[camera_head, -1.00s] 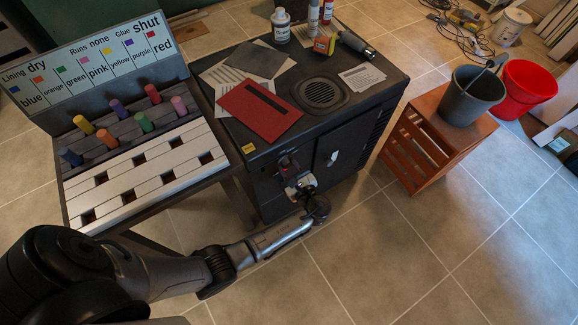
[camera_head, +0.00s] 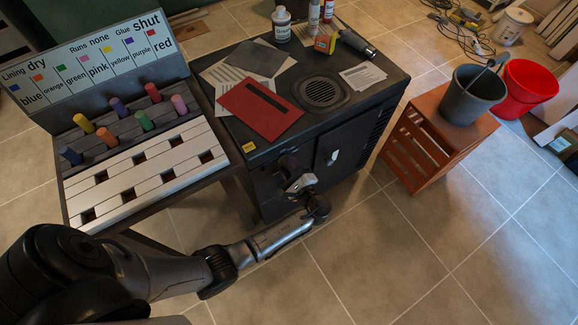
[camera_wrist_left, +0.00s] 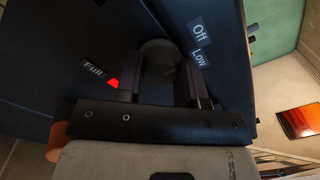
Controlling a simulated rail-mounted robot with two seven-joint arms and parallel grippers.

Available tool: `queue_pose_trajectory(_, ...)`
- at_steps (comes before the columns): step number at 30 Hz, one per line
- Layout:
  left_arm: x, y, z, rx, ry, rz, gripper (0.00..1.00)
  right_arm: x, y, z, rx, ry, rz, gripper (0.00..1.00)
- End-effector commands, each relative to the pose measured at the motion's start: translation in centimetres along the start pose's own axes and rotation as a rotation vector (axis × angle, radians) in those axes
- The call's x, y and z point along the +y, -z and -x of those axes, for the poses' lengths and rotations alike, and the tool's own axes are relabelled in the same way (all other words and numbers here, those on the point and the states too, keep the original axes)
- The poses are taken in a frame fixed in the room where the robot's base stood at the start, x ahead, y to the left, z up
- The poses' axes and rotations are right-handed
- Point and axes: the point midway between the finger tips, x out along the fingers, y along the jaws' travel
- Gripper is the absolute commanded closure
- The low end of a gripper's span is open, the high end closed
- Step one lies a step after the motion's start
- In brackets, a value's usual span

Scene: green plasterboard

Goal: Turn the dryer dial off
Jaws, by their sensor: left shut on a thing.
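The dryer (camera_head: 352,128) is a dark cabinet with papers on top. Its dark round dial (camera_wrist_left: 158,62) is on the front face, between my fingers in the left wrist view. A red pointer mark (camera_wrist_left: 112,83) sits beside the "Full" label (camera_wrist_left: 92,68). The "Off" label (camera_wrist_left: 199,32) and "Low" label (camera_wrist_left: 198,57) are on the other side of the dial. My left gripper (camera_head: 288,168) is at the dryer's front, shut on the dial, and hides most of it in the head view. My right gripper is out of view.
A board with coloured pegs (camera_head: 120,140) stands left of the dryer, above my left arm. A wooden crate stool (camera_head: 420,150) with a grey bucket (camera_head: 472,98) stands right, with a red bucket (camera_head: 530,85) beyond. The tiled floor (camera_head: 400,250) in front is clear.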

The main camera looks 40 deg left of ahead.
Motion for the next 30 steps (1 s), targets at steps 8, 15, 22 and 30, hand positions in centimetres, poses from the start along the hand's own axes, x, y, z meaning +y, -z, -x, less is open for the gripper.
queue_pose_trajectory(8, 0.03, 0.01, 0.02, 0.0, 0.0, 0.012, 0.88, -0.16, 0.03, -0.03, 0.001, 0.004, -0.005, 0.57)
queue_pose_trajectory(15, 0.02, 0.01, 0.02, 0.0, 0.0, 0.012, 0.6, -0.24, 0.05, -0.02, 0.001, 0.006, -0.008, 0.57)
queue_pose_trajectory(22, 0.01, 0.01, 0.01, 0.0, 0.0, 0.011, 0.38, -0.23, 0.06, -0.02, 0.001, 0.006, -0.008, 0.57)
queue_pose_trajectory(30, 0.0, 0.0, 0.16, 0.0, 0.0, 0.011, 0.38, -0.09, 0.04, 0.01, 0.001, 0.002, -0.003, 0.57)
